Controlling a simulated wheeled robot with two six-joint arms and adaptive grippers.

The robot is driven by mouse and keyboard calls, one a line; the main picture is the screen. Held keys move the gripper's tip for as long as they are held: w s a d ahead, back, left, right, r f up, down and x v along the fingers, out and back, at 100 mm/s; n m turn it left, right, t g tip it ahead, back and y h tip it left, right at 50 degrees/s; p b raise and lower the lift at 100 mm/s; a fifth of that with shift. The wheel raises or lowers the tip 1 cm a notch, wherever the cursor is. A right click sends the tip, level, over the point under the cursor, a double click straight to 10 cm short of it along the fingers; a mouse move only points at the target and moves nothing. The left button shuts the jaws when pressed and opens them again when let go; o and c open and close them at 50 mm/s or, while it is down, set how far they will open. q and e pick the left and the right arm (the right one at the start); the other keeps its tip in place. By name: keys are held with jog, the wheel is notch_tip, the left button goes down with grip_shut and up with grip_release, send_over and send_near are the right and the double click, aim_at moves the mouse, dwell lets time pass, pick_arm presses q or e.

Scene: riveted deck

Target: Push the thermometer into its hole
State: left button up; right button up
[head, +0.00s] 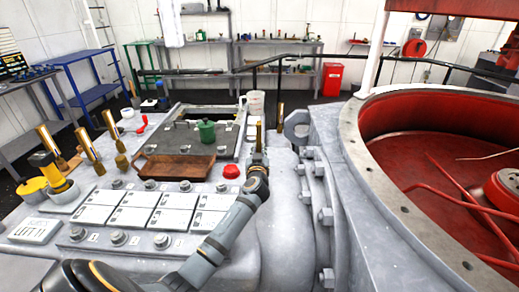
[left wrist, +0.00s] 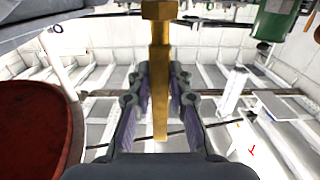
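The thermometer (head: 258,138) is a slim brass piece standing about upright at my left gripper (head: 257,160), near the middle of the head view. In the left wrist view the thermometer (left wrist: 160,85) runs between the two fingers of my left gripper (left wrist: 160,75), which close in on both sides of it. Its wider hex collar (left wrist: 159,10) is at the top edge of that view. The hole is not visible; the gripper and arm cover the deck there. My right gripper is not in view.
A red knob (head: 231,172), a brown tray (head: 172,168) and a green can (head: 207,131) are left of the gripper. Several tilted brass pieces (head: 88,145) stand farther left. A bolted flange (head: 322,190) and a big red-lined tub (head: 430,150) are to the right.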

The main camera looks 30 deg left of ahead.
pick_arm(q)
jog(key=o, duration=0.5)
jog(key=shift+a+r, duration=0.1)
jog(key=shift+r, duration=0.15)
jog(key=shift+o, duration=0.2)
jog(key=shift+s+f, duration=0.15)
jog(key=shift+s, duration=0.05)
jog(key=v, duration=0.7)
jog(key=shift+s+d, duration=0.25)
